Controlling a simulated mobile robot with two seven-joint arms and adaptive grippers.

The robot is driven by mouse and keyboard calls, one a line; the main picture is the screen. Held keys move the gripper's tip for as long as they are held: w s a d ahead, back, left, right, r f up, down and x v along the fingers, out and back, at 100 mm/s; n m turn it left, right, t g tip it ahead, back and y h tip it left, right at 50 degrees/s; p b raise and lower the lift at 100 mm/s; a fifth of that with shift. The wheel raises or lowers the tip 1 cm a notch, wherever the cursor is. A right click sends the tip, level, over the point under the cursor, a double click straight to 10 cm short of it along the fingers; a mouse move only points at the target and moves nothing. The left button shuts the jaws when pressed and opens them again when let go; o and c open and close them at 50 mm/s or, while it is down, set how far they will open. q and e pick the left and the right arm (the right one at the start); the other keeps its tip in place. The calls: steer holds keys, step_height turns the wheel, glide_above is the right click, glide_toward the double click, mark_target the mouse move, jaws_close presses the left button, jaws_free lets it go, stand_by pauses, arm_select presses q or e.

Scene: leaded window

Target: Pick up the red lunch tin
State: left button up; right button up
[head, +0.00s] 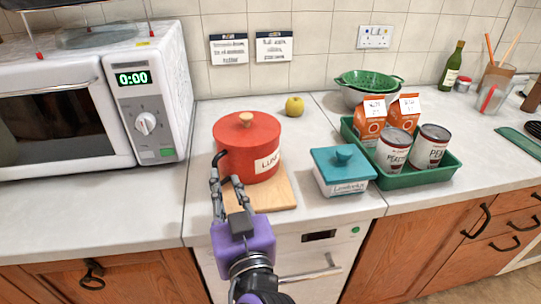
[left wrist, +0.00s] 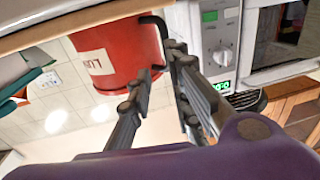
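The red lunch tin (head: 252,148) is a round pot with a red lid, a wooden knob and a white "LUNC…" label. It stands upright on a wooden board (head: 275,195). Its black side handle (head: 219,157) sticks out at the left. My left gripper (head: 226,178) is at the tin's near left side, with its fingers apart by the handle. In the left wrist view the red tin (left wrist: 118,50) is just beyond the gripper (left wrist: 162,60). The handle (left wrist: 160,32) reaches toward the gap between the fingertips; I cannot tell whether they touch it. My right gripper is not in view.
A microwave (head: 145,110) stands left of the tin. A teal-lidded box (head: 342,172) and a green tray (head: 410,178) with cans and cartons stand to the right. A yellow fruit (head: 294,106) lies behind. The counter between microwave and tin is clear.

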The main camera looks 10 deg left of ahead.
mark_target(215, 166)
arm_select(q)
steer(key=shift+n, duration=0.3)
steer(key=shift+w+a+g+y, duration=0.1)
steer(key=shift+a+g+y, duration=0.1)
steer(key=shift+g+y, duration=0.15)
steer(key=p+x, duration=0.1)
steer(key=x, duration=0.2)
steer(key=p+x, duration=0.1)
steer(key=x, duration=0.2)
steer(key=shift+w+a, duration=0.15)
steer(key=shift+a, duration=0.25)
steer(key=shift+w+a+f, duration=0.1)
steer(key=shift+w+a, duration=0.1)
steer(key=shift+w, duration=0.15)
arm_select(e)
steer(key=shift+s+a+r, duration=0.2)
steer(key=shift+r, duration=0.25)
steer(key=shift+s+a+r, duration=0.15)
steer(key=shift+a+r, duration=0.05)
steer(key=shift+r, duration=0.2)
arm_select(q)
jaws_close()
